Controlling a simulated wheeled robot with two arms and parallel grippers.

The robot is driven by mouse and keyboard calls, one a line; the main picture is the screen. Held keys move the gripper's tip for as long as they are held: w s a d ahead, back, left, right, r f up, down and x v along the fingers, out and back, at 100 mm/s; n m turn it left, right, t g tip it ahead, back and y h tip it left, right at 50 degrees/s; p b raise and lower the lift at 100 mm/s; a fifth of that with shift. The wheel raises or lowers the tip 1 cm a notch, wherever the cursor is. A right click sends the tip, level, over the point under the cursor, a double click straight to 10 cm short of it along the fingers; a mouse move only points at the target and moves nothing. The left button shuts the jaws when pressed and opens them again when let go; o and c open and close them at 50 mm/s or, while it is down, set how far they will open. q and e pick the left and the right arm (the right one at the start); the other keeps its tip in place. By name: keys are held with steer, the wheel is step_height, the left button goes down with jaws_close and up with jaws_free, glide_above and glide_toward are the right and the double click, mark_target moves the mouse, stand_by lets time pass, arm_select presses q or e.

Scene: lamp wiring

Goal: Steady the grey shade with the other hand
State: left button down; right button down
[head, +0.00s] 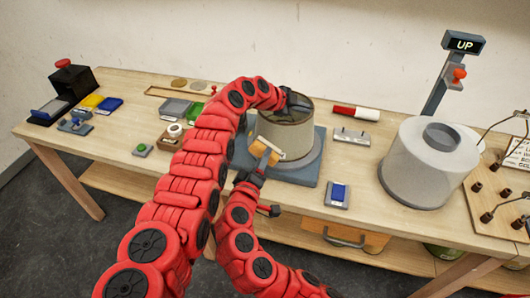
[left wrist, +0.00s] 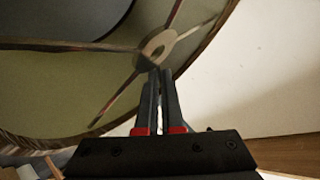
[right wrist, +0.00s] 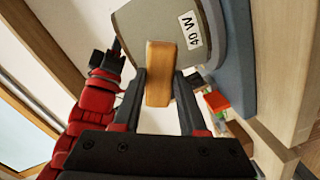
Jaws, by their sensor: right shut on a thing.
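The grey shade (head: 287,136) stands open end up on a round grey base on a blue-grey board (head: 300,181). Its wall with a "40 W" label shows in the right wrist view (right wrist: 150,20). My right gripper (head: 258,168) is shut on a wooden grip (right wrist: 158,72) at the shade's near side. My left gripper (head: 294,100) is at the shade's top rim. In the left wrist view its fingers (left wrist: 161,80) are almost together, over the shade's inner ring and spokes (left wrist: 157,46). Whether they touch the rim is hard to tell.
A white shade (head: 425,165) stands at the right, near a wired board (head: 505,190). A post with an "UP" sign (head: 463,44) stands behind. A red marker (head: 356,111) and a blue-topped block (head: 338,194) lie nearby. Small boxes (head: 175,108) sit left.

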arm_select(q)
steer(key=shift+s+d+f, duration=0.1)
arm_select(e)
steer(key=shift+s+a, duration=0.15)
steer(key=shift+s, duration=0.15)
steer(key=v, duration=0.3)
stand_by(0.5)
arm_select(q)
steer(key=c, duration=1)
jaws_free()
steer(key=shift+a, duration=0.2)
